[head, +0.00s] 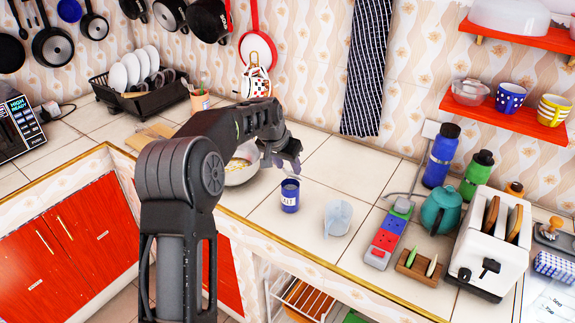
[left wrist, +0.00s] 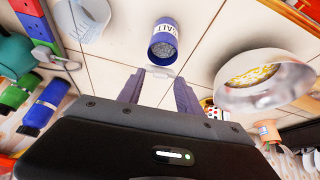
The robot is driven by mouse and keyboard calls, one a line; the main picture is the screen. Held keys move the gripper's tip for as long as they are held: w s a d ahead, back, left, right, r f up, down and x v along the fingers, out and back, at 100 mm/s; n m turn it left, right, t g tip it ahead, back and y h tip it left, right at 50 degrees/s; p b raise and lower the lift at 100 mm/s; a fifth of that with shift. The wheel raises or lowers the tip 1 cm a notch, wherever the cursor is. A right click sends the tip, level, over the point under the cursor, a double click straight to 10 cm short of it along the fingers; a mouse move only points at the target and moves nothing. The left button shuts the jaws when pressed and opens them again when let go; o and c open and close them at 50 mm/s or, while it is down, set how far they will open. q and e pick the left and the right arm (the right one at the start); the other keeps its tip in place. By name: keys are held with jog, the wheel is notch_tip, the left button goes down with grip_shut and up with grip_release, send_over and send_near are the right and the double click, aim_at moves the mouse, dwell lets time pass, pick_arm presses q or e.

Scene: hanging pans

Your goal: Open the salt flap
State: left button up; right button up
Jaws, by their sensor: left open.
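The salt container (head: 290,199) is a small blue can with a white label, standing upright on the tiled counter. In the left wrist view the salt container (left wrist: 161,31) shows its round top, greyish and speckled. A pale flap (left wrist: 161,70) seems to stick out from the rim on the gripper's side; its exact angle is hard to tell. My left gripper (head: 283,164) is just above and behind the can in the head view. In the left wrist view my left gripper (left wrist: 160,80) is open, its fingers pointing at the can's rim, with nothing clearly gripped. My right gripper is not in view.
A pale bowl (head: 240,172) with yellow food stands left of the can, partly behind my arm. A clear scoop-like cup (head: 338,217) lies to its right. Farther right are a red-and-blue power strip (head: 386,238), a teal teapot (head: 440,208) and a white toaster (head: 487,250).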

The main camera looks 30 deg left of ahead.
pick_arm(q)
jog(key=shift+r, duration=0.1)
jog(key=shift+r, duration=0.2)
jog(key=b+v, duration=0.2)
jog(key=v, duration=0.5)
jog(key=shift+s, duration=0.15)
jog(key=shift+c, duration=0.3)
